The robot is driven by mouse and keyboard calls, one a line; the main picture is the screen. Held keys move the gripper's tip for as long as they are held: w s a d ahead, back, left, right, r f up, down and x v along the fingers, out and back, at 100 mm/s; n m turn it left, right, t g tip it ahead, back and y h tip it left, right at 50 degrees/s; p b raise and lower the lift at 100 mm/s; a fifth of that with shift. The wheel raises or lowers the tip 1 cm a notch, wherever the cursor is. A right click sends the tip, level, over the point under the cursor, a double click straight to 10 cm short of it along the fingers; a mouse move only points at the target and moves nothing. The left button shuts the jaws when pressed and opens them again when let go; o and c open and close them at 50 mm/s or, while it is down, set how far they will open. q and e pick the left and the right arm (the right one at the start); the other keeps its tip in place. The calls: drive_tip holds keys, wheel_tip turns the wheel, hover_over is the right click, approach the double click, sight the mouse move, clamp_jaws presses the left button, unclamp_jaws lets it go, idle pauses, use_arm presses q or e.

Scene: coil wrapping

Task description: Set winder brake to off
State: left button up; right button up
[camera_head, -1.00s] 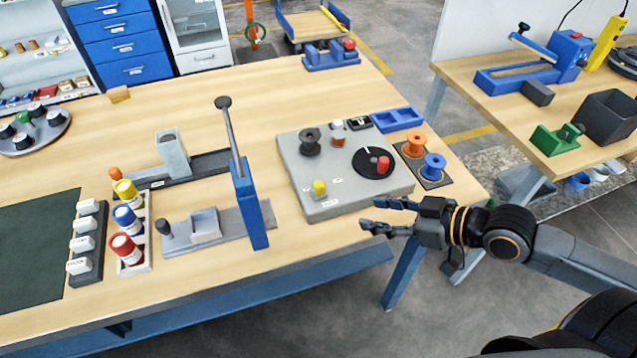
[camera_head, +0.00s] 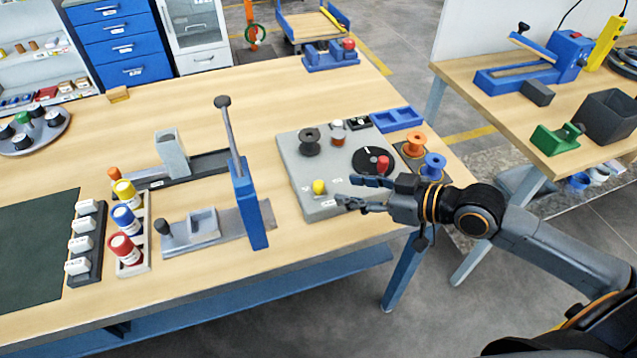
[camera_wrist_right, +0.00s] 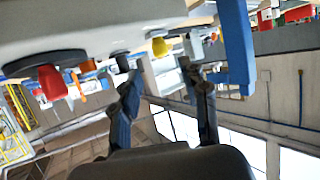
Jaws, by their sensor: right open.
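The winder is a grey board (camera_head: 303,172) on the table. It carries a yellow knob (camera_head: 319,187) at its front left, a black disc (camera_head: 365,155) with a red knob (camera_head: 383,163), and a black spool (camera_head: 310,142). Which part is the brake, and its setting, I cannot tell. My right gripper (camera_head: 348,191) is open and empty over the board's front edge, its fingertips just right of the yellow knob, apart from it. In the right wrist view, the yellow knob (camera_wrist_right: 160,47) shows beyond the open fingers and the red knob (camera_wrist_right: 52,82) is at left. My left gripper is not in view.
A blue upright post (camera_head: 250,203) with a lever stands left of the board. Orange (camera_head: 414,143) and blue (camera_head: 433,166) spools stand at its right, close to my right wrist. A blue tray (camera_head: 397,119) lies behind. Bare tabletop lies in front of the board.

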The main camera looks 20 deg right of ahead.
sight(319, 183)
drive_tip(key=p+x, duration=0.1)
drive_tip(key=x, duration=0.8)
clamp_jaws()
